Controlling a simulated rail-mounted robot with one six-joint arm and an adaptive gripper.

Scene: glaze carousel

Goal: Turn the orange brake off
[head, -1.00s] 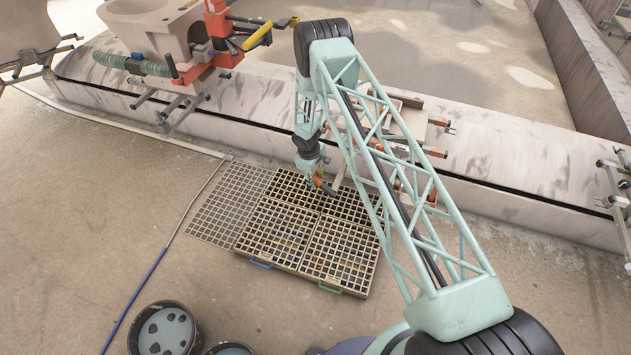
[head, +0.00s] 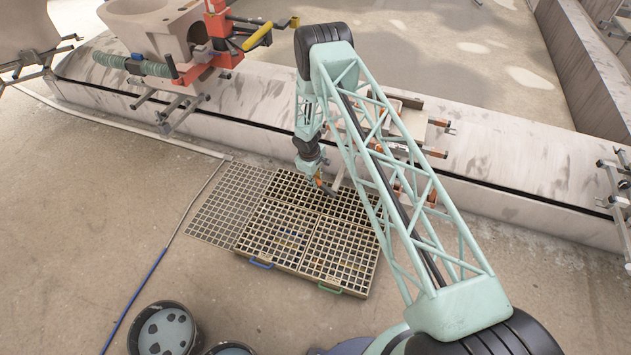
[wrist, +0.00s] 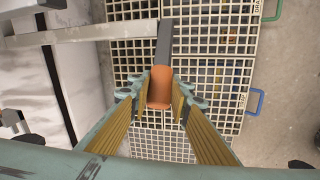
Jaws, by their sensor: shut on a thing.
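The orange brake handle (wrist: 159,88) sits between the fingers of my gripper (wrist: 160,80) in the wrist view, and the fingers are closed on it from both sides. A dark grey flat lever (wrist: 164,42) extends from the orange part toward a pale metal bar (wrist: 100,32). In the head view, the small orange handle (head: 318,182) is at the tip of my gripper (head: 314,178), just above the rear of the floor grating. The brake's pivot and its exact setting cannot be told from these views.
Floor gratings (head: 228,203) lie below, with a blue handle (head: 261,264) and a green handle (head: 329,289) at the front. The pale carousel curb (head: 265,125) with metal brackets runs behind. Round buckets (head: 163,330) stand at the front left. Open floor lies at left and right.

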